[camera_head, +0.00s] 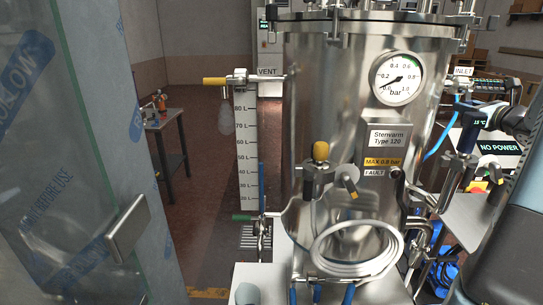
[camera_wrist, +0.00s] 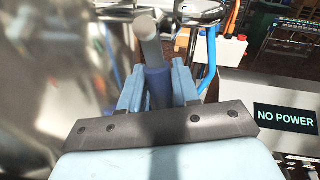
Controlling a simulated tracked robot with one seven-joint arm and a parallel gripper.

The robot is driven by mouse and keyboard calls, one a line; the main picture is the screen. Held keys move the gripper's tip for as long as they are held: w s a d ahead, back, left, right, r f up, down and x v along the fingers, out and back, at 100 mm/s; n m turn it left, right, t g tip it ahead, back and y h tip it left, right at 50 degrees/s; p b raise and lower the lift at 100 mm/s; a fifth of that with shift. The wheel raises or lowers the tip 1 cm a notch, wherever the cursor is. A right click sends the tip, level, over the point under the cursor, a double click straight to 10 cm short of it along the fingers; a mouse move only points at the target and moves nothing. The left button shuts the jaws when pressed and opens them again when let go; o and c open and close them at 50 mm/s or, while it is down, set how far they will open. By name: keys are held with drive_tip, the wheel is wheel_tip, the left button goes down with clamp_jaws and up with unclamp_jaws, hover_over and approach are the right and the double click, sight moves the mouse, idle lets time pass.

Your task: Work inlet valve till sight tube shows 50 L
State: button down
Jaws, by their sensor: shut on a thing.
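The sight tube (camera_head: 261,185) stands beside a white litre scale (camera_head: 245,145) left of the steel vessel (camera_head: 310,110). Its blue column appears to end between the 40 L and 50 L marks, nearer 50 L; the exact level is hard to read. The INLET label (camera_head: 463,71) is at the vessel's upper right. My gripper (camera_head: 480,113) is just below it. In the wrist view my gripper (camera_wrist: 158,72) is shut on the blue-grey grip of the inlet valve handle (camera_wrist: 158,90), its pale blue fingers on both sides. The valve's body is partly hidden.
A pressure gauge (camera_head: 398,78) reads low. A yellow-handled VENT valve (camera_head: 215,81) and a green handle (camera_head: 242,217) are on the left. A film-wrapped panel (camera_head: 60,130) fills the left side. A NO POWER display (camera_wrist: 286,119) is close on the right.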

drive_tip(key=shift+a+f+m, duration=0.2)
drive_tip(key=shift+a+m, duration=0.35)
drive_tip(key=shift+m, duration=0.55)
drive_tip(key=c, duration=1)
unclamp_jaws()
drive_tip(key=shift+o, duration=0.2)
drive_tip(key=s+d, duration=0.2)
drive_tip(key=s, duration=1.1)
drive_tip(key=shift+s+d, duration=0.2)
drive_tip(key=shift+d, duration=0.15)
